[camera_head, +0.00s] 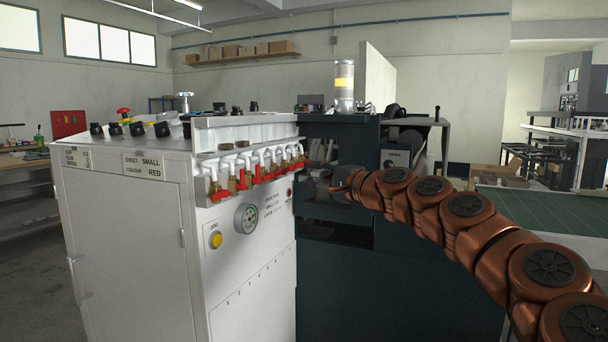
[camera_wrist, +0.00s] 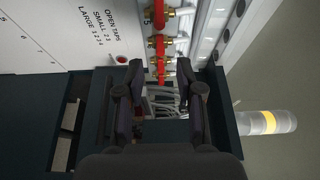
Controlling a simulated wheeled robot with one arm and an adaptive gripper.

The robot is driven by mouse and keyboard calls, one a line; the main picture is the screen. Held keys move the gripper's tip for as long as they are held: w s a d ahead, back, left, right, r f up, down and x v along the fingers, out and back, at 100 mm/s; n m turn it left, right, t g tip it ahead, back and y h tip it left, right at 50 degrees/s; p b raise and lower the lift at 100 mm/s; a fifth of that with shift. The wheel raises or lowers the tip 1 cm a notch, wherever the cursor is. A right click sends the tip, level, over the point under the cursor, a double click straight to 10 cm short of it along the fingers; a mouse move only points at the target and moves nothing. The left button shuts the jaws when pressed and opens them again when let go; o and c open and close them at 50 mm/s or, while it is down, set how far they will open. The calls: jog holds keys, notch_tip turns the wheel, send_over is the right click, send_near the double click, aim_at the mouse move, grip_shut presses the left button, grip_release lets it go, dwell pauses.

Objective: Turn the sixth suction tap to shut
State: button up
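A row of suction taps (camera_head: 256,171) with brass bodies and red handles runs along the upper edge of the white cabinet's side. In the wrist view, several taps run down the top middle; one with a red handle (camera_wrist: 159,14) is beside a printed 5. Further red-and-brass taps (camera_wrist: 160,43) follow below it, the lowest near my fingertips. I cannot tell for certain which is the sixth or how its handle is set. My gripper (camera_wrist: 161,72) is open and empty, its fingers either side of the tap line. In the head view my gripper (camera_head: 342,188) is right of the row's far end.
Black knobs (camera_head: 137,128) line the cabinet top.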

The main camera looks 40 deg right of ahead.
jog(key=shift+s+d, duration=0.15)
jog(key=shift+s, duration=0.7)
jog(key=shift+s+d, duration=0.1)
jog(key=shift+s, duration=0.7)
jog(key=a+f+n+g+y, duration=0.35)
jog(key=a+n, duration=0.25)
jog(key=a, duration=1)
jog(key=s+a+f+n+g, duration=0.3)
jog(key=a+f, duration=0.4)
jog(key=s+a+f+n+g, duration=0.3)
jog(key=s+a+f+g, duration=0.1)
jog(key=a+f, duration=0.25)
jog(key=s+a+f+n+g+h, duration=0.3)
jog(key=s+f+g, duration=0.1)
jog(key=s+f, duration=0.6)
jog(key=s+d+f+n+g+h, duration=0.1)
jog(key=s+d+f+g+h, duration=0.15)
jog(key=s+f, duration=0.35)
jog(key=s+d+f+g+h, duration=0.1)
jog(key=s+d+f+g, duration=0.15)
jog(key=s+f, duration=0.45)
jog(key=s+r+p, duration=0.2)
jog(key=r+p, duration=0.9)
jog(key=r, duration=0.2)
jog(key=s+r+p, duration=0.2)
jog(key=r+p, duration=0.9)
jog(key=r, duration=0.1)
jog(key=shift+r, duration=0.35)
